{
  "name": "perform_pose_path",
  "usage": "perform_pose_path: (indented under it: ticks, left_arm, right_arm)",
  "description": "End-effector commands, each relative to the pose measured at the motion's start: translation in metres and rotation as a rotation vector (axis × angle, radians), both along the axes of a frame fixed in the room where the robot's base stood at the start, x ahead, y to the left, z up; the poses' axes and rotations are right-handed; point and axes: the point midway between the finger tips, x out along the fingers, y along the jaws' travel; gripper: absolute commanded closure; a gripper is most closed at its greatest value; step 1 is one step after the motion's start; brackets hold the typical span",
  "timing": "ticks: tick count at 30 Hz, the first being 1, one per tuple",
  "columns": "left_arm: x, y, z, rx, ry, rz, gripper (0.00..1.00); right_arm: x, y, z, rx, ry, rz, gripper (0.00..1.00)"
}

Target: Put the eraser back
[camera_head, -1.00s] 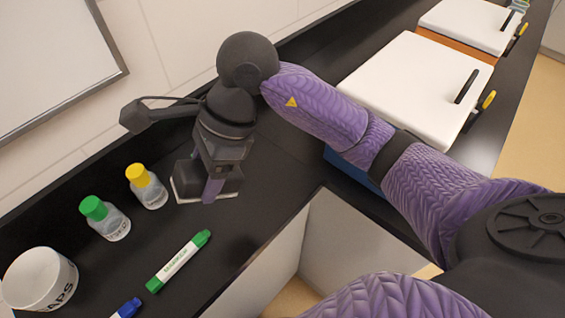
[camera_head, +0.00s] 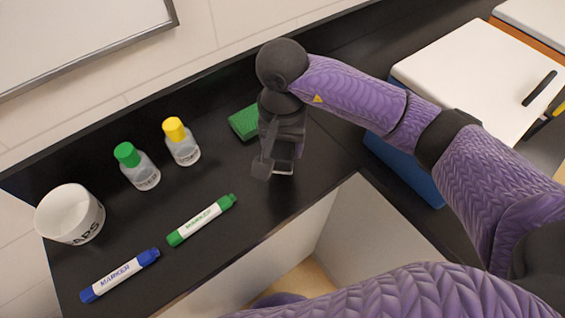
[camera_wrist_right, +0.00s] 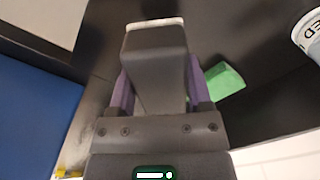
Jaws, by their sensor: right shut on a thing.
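My right gripper (camera_head: 284,152) is above the black counter in the head view, in front of a green block. It is shut on the eraser (camera_head: 283,170), a dark grey block with a white face; in the head view it is mostly hidden by the gripper. In the right wrist view, the purple fingers of the gripper (camera_wrist_right: 157,88) press on both sides of the eraser (camera_wrist_right: 155,52), whose white edge is at the far end. I cannot tell whether the eraser touches the counter. My left gripper is not in view.
On the counter (camera_head: 215,260) stand a white cup (camera_head: 70,215), a green-capped bottle (camera_head: 140,170), a yellow-capped bottle (camera_head: 183,145), a green marker (camera_head: 202,220), a blue marker (camera_head: 120,276) and the green block (camera_head: 243,122). A white-lidded box (camera_head: 470,75) stands right; a framed board (camera_head: 80,40) hangs behind.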

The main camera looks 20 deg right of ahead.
Motion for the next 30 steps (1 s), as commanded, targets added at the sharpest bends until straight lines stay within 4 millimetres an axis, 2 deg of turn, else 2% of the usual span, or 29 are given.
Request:
perform_pose_path:
  ticks: [1, 9, 17, 18, 22, 23, 30]
  left_arm:
    - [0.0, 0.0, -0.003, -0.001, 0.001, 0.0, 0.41]
    - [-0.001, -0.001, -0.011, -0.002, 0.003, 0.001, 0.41]
    - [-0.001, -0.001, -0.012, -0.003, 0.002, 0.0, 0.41]
    - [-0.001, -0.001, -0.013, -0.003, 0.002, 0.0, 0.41]
    - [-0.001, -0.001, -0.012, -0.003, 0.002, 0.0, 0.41]
    - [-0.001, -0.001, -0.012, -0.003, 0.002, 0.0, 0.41]
    - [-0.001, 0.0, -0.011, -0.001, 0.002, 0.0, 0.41]
  right_arm:
    - [-0.001, 0.0, -0.01, 0.0, 0.004, -0.001, 0.83]
    - [-0.001, 0.001, -0.053, 0.002, 0.004, -0.002, 0.83]
    - [0.0, 0.0, -0.054, 0.002, -0.001, -0.002, 0.83]
    - [0.0, 0.0, -0.055, 0.002, -0.001, -0.002, 0.34]
    - [0.0, 0.0, -0.054, 0.002, -0.001, -0.003, 0.06]
    - [0.0, 0.0, -0.054, 0.002, -0.001, -0.003, 0.01]
    - [0.0, 0.0, -0.054, 0.002, -0.001, -0.003, 0.01]
